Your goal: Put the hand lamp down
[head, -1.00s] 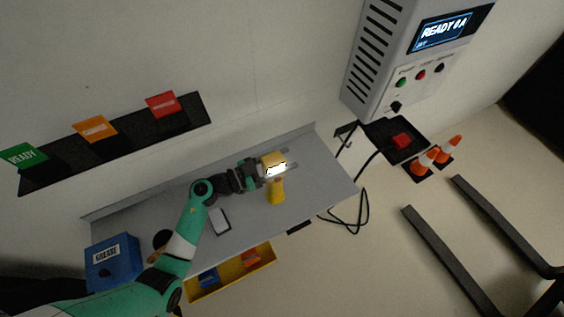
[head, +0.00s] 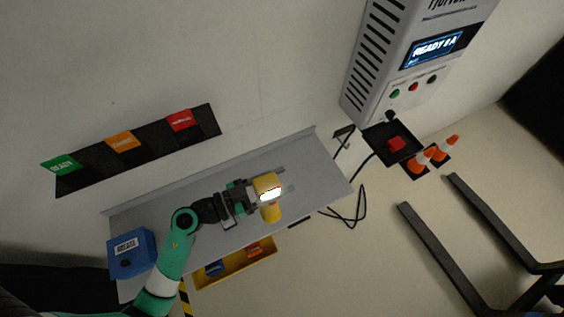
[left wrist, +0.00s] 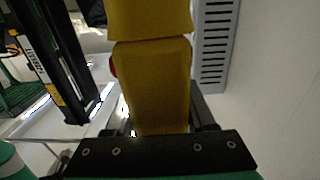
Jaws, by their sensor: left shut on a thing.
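The hand lamp (head: 271,212) is yellow, with a bright lit face on its head. My left gripper (head: 280,180) is shut on it, its grey fingers on either side of the lamp. The lamp is over the right half of the grey shelf (head: 318,182). I cannot tell whether it touches the shelf. In the left wrist view the lamp's yellow body (left wrist: 155,88) fills the middle, in front of the black gripper base, and hides most of the fingers. My right gripper is not in view.
A blue grease box (head: 132,262) stands at the shelf's left end. A yellow bin (head: 225,270) with blue and orange items is below the front edge. A grey control cabinet (head: 385,75), cables and orange cones (head: 420,160) are to the right. The shelf right of the lamp is clear.

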